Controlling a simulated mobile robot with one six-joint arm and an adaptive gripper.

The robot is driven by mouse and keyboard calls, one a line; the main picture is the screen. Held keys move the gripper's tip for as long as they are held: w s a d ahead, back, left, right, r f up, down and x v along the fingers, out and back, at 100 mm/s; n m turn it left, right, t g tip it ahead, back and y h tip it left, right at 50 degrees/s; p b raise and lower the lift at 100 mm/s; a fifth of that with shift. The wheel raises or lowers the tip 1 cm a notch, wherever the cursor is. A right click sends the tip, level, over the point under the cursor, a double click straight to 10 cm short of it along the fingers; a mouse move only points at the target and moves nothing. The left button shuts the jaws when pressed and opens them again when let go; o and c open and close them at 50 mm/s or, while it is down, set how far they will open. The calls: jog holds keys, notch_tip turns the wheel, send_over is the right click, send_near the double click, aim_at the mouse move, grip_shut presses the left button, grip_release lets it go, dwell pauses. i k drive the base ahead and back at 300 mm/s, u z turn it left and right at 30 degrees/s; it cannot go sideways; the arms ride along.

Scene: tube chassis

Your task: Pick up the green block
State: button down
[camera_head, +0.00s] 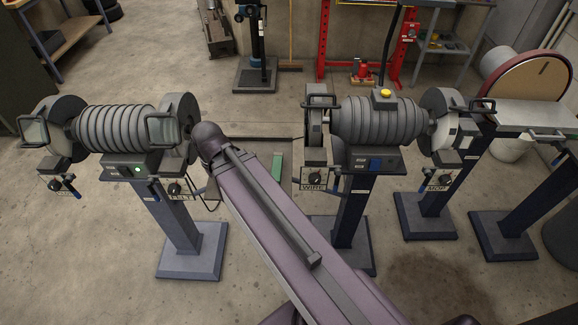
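A green upright shape (277,166), which looks like a green block, shows in the head view between the two bench grinders, just beyond my arm. Its lower end is cut off by my arm, so I cannot tell what it rests on. My purple arm reaches from the bottom right up to a dark rounded joint beside the left grinder. My gripper is not visible in this view.
A left grinder (115,125) and a right grinder (378,120) stand on pedestals on either side of my arm. A disc sander (530,85) is at the right. A drill press (255,45) and a red press frame (322,50) stand behind. Concrete floor shows in front.

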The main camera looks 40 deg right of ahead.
aim_at(278, 157)
jog(key=u, duration=0.75)
jog(key=k, duration=0.1)
jog(key=z, duration=1.4)
